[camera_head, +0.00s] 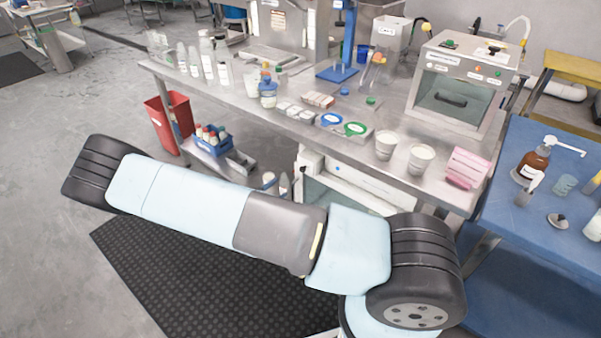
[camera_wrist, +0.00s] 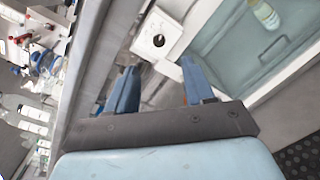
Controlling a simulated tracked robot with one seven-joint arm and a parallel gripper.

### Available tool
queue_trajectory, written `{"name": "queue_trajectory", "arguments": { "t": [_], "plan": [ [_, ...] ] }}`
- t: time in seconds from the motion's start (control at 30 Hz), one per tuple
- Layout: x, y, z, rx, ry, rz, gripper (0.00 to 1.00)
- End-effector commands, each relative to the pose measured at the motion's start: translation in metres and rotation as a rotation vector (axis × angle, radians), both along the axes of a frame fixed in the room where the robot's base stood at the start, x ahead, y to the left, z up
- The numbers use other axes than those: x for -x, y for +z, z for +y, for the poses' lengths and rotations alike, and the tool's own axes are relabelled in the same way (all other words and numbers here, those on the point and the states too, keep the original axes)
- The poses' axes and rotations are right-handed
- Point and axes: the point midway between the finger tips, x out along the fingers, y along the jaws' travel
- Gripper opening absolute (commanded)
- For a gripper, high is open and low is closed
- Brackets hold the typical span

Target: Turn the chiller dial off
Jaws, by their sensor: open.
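The chiller (camera_head: 350,198) is a white cabinet with a glass front under the bench, partly hidden by my arm. In the wrist view it has a white panel with a small dark round dial (camera_wrist: 158,40) beside the pale blue glass (camera_wrist: 225,45). My gripper (camera_wrist: 158,68) is open, with its two blue fingers apart and nothing between them. The dial appears just beyond the fingertips, roughly midway between them, and no contact shows. The dial's setting is too small to read. In the head view my gripper is hidden behind my arm.
The steel bench (camera_head: 225,105) above holds bottles, cups (camera_head: 421,160) and a small oven (camera_head: 460,85). A blue table (camera_head: 530,225) stands at right. A red bin (camera_head: 168,122) and a blue bottle caddy (camera_head: 208,140) are at left. A bottle (camera_wrist: 265,14) shows behind the chiller glass.

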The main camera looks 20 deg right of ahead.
Motion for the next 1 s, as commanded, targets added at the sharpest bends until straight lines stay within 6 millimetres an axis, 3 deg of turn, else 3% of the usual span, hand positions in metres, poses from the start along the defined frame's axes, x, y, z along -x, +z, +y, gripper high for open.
{"name": "queue_trajectory", "arguments": {
  "t": [0.2, 0.37, 1.0],
  "plan": [
    [-0.003, -0.012, 0.002, 0.042, 0.053, 0.001, 0.53],
    [-0.011, -0.012, -0.008, 0.044, 0.054, 0.002, 0.53],
    [-0.072, -0.012, -0.093, 0.043, 0.053, 0.001, 0.53]
  ]
}}
